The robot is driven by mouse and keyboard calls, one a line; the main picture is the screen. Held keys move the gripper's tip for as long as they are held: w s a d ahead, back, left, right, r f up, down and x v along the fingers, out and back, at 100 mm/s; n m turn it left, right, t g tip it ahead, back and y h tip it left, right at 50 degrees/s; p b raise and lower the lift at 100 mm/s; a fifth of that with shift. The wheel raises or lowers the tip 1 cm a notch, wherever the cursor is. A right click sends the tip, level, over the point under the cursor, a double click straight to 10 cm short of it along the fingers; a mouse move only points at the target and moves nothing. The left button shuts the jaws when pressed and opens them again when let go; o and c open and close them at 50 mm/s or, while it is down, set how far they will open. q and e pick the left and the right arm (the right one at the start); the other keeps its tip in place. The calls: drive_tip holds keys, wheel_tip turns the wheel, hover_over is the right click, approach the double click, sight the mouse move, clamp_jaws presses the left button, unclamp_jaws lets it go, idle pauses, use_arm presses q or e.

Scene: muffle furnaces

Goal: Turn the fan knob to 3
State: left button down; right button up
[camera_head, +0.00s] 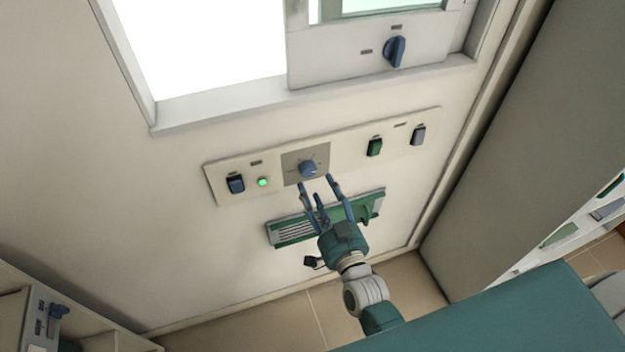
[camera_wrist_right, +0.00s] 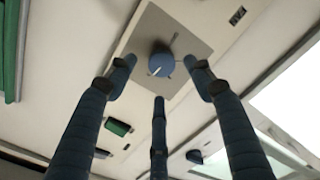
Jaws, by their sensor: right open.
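The fan knob (camera_head: 308,168) is a round blue dial on a grey square plate in the middle of the cream control panel (camera_head: 225,171). In the right wrist view the knob (camera_wrist_right: 161,64) shows ahead of the fingers, with a white pointer line on it. My right gripper (camera_head: 318,188) is open just below the knob in the head view. In the wrist view its three blue fingers (camera_wrist_right: 160,85) are spread around the line to the knob, apart from it. Nothing is between them. My left gripper is not in view.
A green switch (camera_head: 375,147) and a grey one (camera_head: 418,134) are right. A green-framed vent (camera_head: 290,233) lies below, behind my gripper. A blue handle (camera_head: 395,51) is above.

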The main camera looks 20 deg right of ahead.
drive_tip(key=s, duration=0.7)
drive_tip(key=shift+d, duration=0.1)
drive_tip(key=s+a+f+n+g+y+b, duration=0.15)
drive_tip(key=s+f+g, duration=0.3)
drive_tip(key=f, duration=1.05)
drive_tip(key=s+a+f+n+g+p, duration=0.1)
drive_tip(key=s+f+n+g, duration=0.35)
drive_tip(key=f, duration=1.15)
drive_tip(key=s+d+f+g, duration=0.2)
drive_tip(key=s+f, duration=0.4)
drive_tip(key=s, duration=0.3)
drive_tip(key=s+d+f+n+g+h+b, duration=0.1)
drive_tip(key=s+d+f+g, duration=0.2)
drive_tip(key=s+f, duration=0.4)
drive_tip(key=s+d+f+g+h, duration=0.1)
drive_tip(key=s+d+f+g, duration=0.2)
drive_tip(key=s, duration=1)
wheel_tip(320, 180, down, 4)
drive_tip(key=shift+d+r, duration=0.1)
drive_tip(key=shift+d, duration=0.2)
